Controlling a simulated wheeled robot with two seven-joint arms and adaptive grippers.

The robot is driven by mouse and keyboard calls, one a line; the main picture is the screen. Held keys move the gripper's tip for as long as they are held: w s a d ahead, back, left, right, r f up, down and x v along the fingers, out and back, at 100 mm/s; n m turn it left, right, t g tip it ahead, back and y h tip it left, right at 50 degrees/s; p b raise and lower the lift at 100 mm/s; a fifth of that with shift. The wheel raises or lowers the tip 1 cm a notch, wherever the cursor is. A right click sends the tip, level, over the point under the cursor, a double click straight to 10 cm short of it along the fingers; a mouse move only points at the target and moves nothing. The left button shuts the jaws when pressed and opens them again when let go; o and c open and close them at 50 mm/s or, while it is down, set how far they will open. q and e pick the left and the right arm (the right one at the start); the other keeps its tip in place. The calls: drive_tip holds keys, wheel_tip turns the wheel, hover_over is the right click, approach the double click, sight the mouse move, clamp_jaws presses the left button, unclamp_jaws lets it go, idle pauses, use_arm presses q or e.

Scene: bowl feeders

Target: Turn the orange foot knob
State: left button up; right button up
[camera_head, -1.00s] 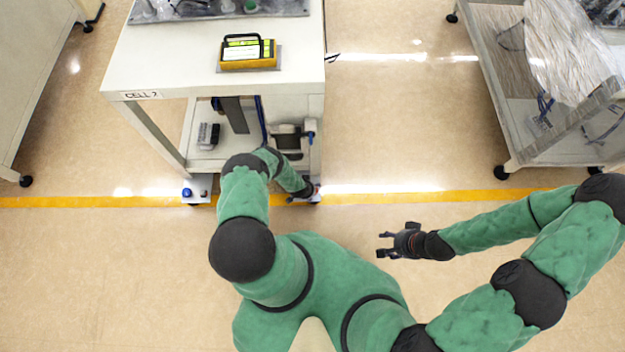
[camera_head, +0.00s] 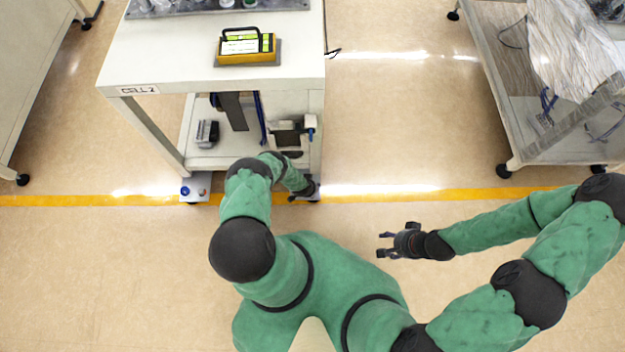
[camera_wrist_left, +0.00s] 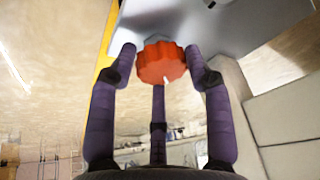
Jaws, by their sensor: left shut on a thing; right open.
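The orange-red foot knob (camera_wrist_left: 162,63), with a scalloped rim and a small white mark, shows in the left wrist view beneath a grey foot plate (camera_wrist_left: 225,25). My left gripper (camera_wrist_left: 161,52) has its dark purple fingers closed around the knob's sides. In the head view my left gripper (camera_head: 303,192) is at the front right foot of the white cart, where the knob is hidden or too small to tell. My right gripper (camera_head: 383,244) is open and empty above the floor, right of the cart.
The white "CELL 2" cart (camera_head: 180,80) carries a yellow device (camera_head: 247,57) on top. A blue knob (camera_head: 186,191) shows at its front left foot. Another cart (camera_head: 490,90) stands at the right. The floor between the carts (camera_head: 410,120) is clear.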

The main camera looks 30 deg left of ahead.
use_arm(q)
drive_tip(key=shift+w+a+r, duration=0.1)
drive_tip(key=shift+w+a, duration=0.05)
drive_tip(key=shift+w+a+m+h, duration=0.15)
drive_tip(key=shift+m+h, duration=0.35)
drive_tip(key=shift+m, duration=0.8)
drive_tip(key=shift+w+r+m+h, duration=0.15)
drive_tip(key=shift+m+h, duration=0.15)
drive_tip(key=shift+m, duration=0.5)
drive_tip(key=o, duration=1.1)
drive_tip(key=shift+s, duration=0.25)
drive_tip(key=shift+v, duration=5.85)
